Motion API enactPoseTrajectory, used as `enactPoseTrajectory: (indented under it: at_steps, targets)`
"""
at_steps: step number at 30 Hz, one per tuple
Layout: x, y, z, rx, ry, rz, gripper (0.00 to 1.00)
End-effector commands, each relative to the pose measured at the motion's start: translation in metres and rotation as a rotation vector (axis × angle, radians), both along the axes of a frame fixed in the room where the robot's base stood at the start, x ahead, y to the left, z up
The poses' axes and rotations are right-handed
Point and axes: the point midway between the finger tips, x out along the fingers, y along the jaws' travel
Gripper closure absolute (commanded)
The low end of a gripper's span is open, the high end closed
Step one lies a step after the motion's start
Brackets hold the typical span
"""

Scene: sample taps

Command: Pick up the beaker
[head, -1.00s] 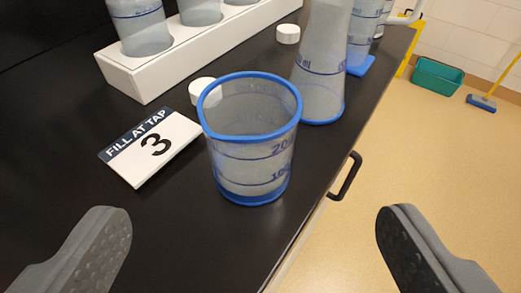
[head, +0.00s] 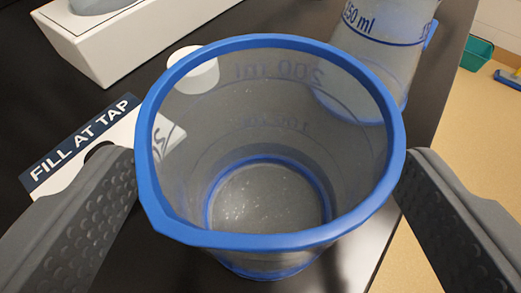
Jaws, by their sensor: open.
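The beaker (head: 265,240) is clear with a blue rim and a blue base ring, and it stands upright on the black bench top in the head view. It looks empty, and its measuring marks show through the wall. My gripper (head: 268,170) is open, with one grey finger on each side of the beaker. The left finger is close to the rim's left side and the right finger is close to its right side. I cannot tell whether either finger touches the wall.
A conical flask (head: 385,50) stands close behind the beaker at the right. A white cap (head: 195,70) lies behind it. A "FILL AT TAP" card (head: 75,150) lies to the left. A white rack (head: 120,45) is at the back left. The bench edge drops to the floor at the right.

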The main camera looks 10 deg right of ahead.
Motion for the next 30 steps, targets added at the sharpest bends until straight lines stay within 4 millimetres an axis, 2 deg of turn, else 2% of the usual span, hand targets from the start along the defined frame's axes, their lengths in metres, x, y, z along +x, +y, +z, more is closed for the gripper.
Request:
enactPoseTrajectory:
  at_steps: [1, 6, 16, 21, 30]
  targets:
    - [0.005, -0.001, -0.006, 0.000, 0.002, -0.001, 0.16]
    - [0.019, -0.003, -0.008, 0.000, -0.002, -0.001, 0.16]
    - [0.022, -0.003, -0.009, 0.000, 0.000, 0.000, 0.16]
    - [0.021, -0.003, -0.010, 0.000, 0.000, -0.001, 0.63]
    - [0.021, -0.004, -0.010, 0.001, 0.001, -0.001, 0.64]
